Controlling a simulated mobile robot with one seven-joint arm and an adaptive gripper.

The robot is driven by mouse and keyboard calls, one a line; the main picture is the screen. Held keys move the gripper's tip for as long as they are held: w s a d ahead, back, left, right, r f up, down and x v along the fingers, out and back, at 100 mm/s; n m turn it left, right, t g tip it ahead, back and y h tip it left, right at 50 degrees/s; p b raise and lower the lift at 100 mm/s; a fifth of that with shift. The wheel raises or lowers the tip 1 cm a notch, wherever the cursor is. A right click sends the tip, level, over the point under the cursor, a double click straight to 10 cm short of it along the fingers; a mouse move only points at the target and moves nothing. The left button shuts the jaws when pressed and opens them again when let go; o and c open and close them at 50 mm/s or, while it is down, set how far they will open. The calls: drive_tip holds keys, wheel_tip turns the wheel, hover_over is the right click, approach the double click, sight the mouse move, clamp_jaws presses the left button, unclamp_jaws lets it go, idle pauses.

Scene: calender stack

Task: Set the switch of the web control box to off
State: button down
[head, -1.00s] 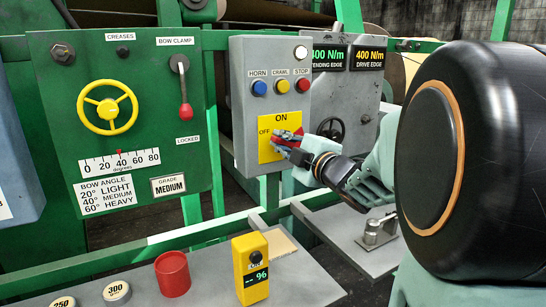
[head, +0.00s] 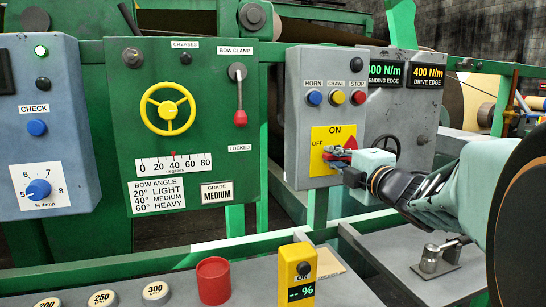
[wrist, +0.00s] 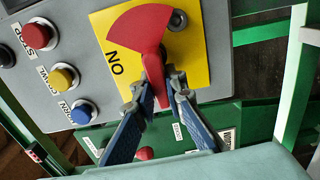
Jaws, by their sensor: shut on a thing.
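The web control box (head: 300,150) is the grey box right of the green panel in the head view. Its yellow plate (head: 322,134) reads ON at the top and OFF at the left. The red switch handle (wrist: 155,72) shows in the wrist view, pointing away from the red sector (wrist: 140,25), toward the plate's OFF side. The OFF word is hidden there. My gripper (wrist: 162,88) is shut on the handle, one blue finger on each side. In the head view my gripper (head: 332,158) covers most of the handle.
Horn, crawl and stop buttons (head: 336,97) sit above the plate, and the lamp (head: 356,52) above them is dark. The green panel (head: 185,230) stands left, with a red-knobbed lever (head: 240,117). A yellow meter (head: 297,268) and red cup (head: 213,280) stand on the shelf below.

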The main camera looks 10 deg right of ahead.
drive_tip(key=c, duration=2)
unclamp_jaws()
drive_tip(key=shift+d, duration=0.1)
drive_tip(key=shift+o, duration=0.2)
